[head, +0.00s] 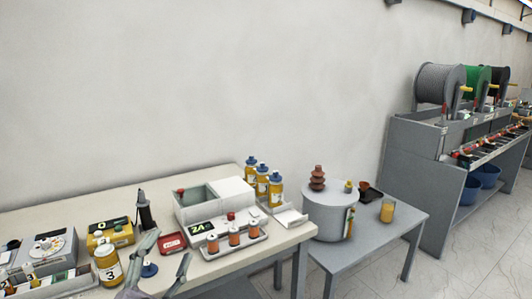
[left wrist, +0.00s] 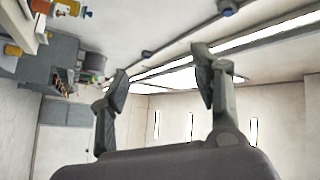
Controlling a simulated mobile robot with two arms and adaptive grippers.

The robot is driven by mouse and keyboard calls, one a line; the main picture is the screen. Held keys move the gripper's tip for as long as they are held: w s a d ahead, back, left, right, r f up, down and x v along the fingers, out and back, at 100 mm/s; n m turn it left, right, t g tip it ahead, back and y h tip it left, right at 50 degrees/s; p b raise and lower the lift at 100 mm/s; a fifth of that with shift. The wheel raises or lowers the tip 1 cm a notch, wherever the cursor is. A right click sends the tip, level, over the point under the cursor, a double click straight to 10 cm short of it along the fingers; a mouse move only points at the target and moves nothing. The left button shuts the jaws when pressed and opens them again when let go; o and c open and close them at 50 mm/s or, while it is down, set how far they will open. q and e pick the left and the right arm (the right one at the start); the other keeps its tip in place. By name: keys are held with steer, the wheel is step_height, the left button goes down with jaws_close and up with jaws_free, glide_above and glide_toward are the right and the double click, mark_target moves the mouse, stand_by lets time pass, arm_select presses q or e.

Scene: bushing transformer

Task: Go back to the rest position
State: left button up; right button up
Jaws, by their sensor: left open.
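My left gripper (head: 166,262) reaches in from the bottom of the head view, over the front edge of the workbench (head: 90,209). Its two fingers are spread apart. In the left wrist view the left gripper (left wrist: 166,90) is open with nothing between its fingers, and the ceiling and far wall show behind it. A blue-topped item (head: 149,269) appears between the fingers in the head view, but the wrist view shows no hold on it. A yellow jar marked 3 (head: 108,267) stands just left of the gripper. My right gripper is not in view.
A white box (head: 231,189), a tray of orange-brown parts (head: 234,241) and several yellow bottles (head: 262,181) stand on the bench. A grey table (head: 405,228) holds a transformer tank (head: 326,215). Cable spools (head: 440,84) sit on a grey rack further right. Floor is clear at right.

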arm_select(q)
steer(key=s+a+f+n+g+y, duration=0.1)
steer(key=a+f+n+g+y, duration=0.15)
steer(key=f, duration=0.35)
steer(key=s+a+f+n+g+y, duration=0.2)
steer(key=f+n+g+y, duration=0.15)
steer(key=f, duration=0.25)
steer(key=s+d+f+n+g+h, duration=0.3)
steer(key=s+f+g, duration=0.9)
steer(key=s+f, duration=0.9)
step_height(320, 180, down, 24)
steer(key=s+n+g+y, duration=0.1)
steer(key=s, duration=0.1)
steer(key=s+a+f+g, duration=0.1)
steer(key=s+a+f, duration=0.2)
steer(key=s+f, duration=1.4)
steer(key=shift+s+a+f+y, duration=0.15)
steer(key=shift+s+f+y, duration=0.05)
steer(key=shift+y, duration=0.1)
